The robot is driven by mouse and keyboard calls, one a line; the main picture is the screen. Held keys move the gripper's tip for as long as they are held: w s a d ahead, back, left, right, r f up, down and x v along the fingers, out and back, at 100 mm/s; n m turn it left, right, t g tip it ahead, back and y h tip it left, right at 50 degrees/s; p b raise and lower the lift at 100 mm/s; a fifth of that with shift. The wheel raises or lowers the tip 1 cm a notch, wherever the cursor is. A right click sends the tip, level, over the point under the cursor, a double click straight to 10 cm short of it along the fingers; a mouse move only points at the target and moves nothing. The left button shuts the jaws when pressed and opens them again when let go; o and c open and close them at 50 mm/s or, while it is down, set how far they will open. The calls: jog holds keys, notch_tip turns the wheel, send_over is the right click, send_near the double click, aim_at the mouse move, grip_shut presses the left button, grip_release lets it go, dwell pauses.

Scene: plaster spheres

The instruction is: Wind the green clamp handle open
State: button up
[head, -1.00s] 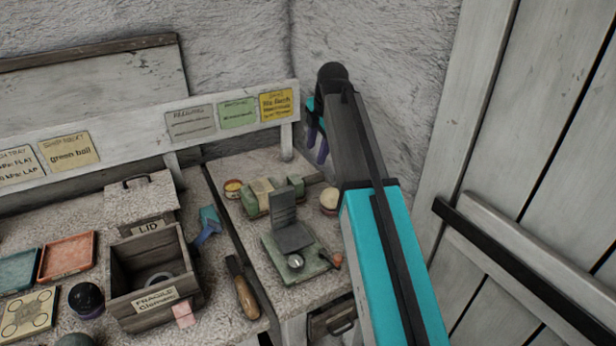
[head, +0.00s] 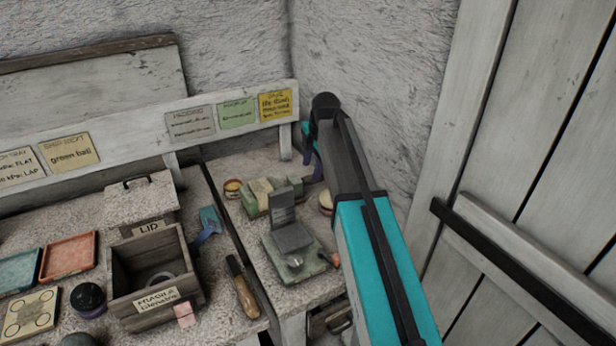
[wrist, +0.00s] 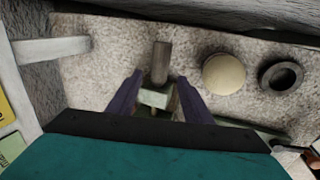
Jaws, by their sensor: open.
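A green clamp-like body (head: 256,203) with a tan top sits at the back of the right-hand bench in the head view. In the wrist view a green part (wrist: 155,98) shows between my fingers, with a grey-brown upright cylinder (wrist: 161,62) just beyond it. I cannot tell whether this cylinder is the clamp handle. My gripper (wrist: 158,100) is open, with its purple fingers apart on either side of the green part. No contact is visible. In the head view my arm hides much of my gripper, and one purple finger (head: 314,168) shows beside the clamp.
A pale round ball (wrist: 223,74) and a dark ring (wrist: 281,76) lie to the right in the wrist view. A green base with a grey upright plate (head: 290,236) stands in front of the clamp. An open wooden box (head: 150,300) is at left. Walls are close behind.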

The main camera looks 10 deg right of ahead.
aim_at(310, 178)
jog(key=shift+p+x, duration=0.35)
jog(key=shift+x, duration=2.4)
jog(key=shift+c, duration=0.3)
jog(key=shift+f, duration=0.1)
jog(key=c, duration=1)
